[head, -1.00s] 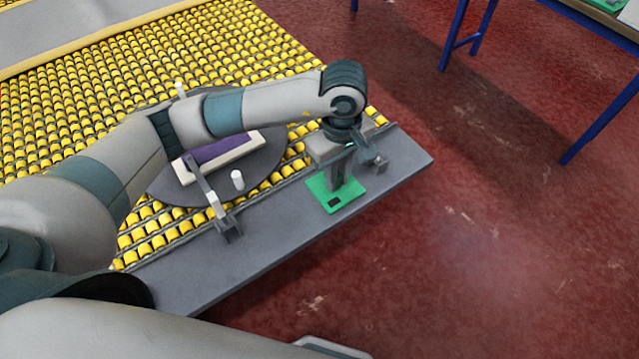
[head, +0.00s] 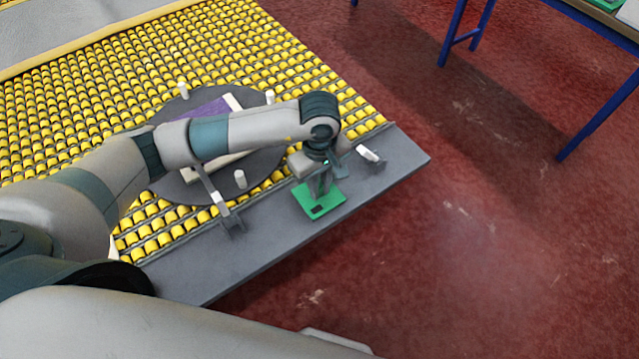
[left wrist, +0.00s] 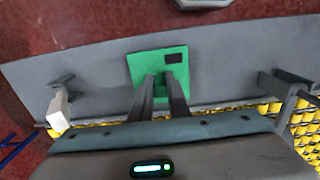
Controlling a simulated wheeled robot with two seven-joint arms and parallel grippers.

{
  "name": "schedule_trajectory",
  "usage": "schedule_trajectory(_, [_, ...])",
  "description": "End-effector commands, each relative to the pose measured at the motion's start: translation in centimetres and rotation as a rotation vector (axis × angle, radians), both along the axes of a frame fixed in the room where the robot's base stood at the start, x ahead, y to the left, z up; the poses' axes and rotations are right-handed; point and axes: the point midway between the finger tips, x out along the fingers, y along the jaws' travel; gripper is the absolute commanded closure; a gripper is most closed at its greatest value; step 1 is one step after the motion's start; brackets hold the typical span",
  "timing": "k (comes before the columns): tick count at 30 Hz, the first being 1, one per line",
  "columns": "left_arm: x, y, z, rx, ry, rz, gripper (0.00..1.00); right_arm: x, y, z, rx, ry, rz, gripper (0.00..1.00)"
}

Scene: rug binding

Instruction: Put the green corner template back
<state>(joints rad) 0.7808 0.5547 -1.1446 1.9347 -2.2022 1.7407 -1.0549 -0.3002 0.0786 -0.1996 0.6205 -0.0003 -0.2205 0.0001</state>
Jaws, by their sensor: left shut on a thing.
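The green corner template (head: 321,203) is a flat green plate with a small dark rectangle near one corner. It is at the grey ledge (head: 272,231) along the front of the roller table. My left gripper (head: 322,191) points down over it and is shut on it. In the left wrist view the green template (left wrist: 142,62) shows beyond the two fingers (left wrist: 160,82), over the grey ledge. I cannot tell whether the template touches the ledge. My right gripper is not in view.
A dark round turntable (head: 170,191) with a purple, cream-edged piece (head: 212,108) and white pegs sits on yellow rollers (head: 60,110). One grey bracket (head: 228,218) stands left of the template, and a white-ended one (head: 368,153) right. Red floor lies beyond.

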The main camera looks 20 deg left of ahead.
Motion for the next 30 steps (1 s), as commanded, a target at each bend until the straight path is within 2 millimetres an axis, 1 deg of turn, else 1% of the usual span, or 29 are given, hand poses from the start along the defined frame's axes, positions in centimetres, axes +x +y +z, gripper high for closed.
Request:
schedule_trajectory(1, [-0.08,-0.01,-0.26,0.000,0.003,0.001,1.00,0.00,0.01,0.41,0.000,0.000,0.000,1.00])
schedule_trajectory(3, [-0.01,-0.02,-0.60,0.000,0.000,0.000,1.00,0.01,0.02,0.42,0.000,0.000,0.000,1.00])
schedule_trajectory(11, [0.03,0.00,-0.73,-0.001,-0.001,-0.001,1.00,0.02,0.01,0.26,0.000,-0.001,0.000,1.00])
schedule_trajectory(16, [0.02,0.01,-1.11,-0.001,-0.001,0.000,1.00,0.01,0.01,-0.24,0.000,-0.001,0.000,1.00])
schedule_trajectory(17, [0.01,0.02,-0.96,-0.001,-0.001,0.000,0.78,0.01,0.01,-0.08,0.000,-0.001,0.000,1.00])
schedule_trajectory(18, [0.00,0.01,-0.94,0.000,0.000,0.000,0.68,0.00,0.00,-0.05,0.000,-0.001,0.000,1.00])
schedule_trajectory(19, [0.00,0.01,-0.94,0.000,0.000,0.000,0.66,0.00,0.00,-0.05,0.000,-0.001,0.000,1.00])
schedule_trajectory(30, [0.00,0.02,-0.78,0.000,0.000,0.000,0.66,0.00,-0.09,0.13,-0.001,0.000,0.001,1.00])
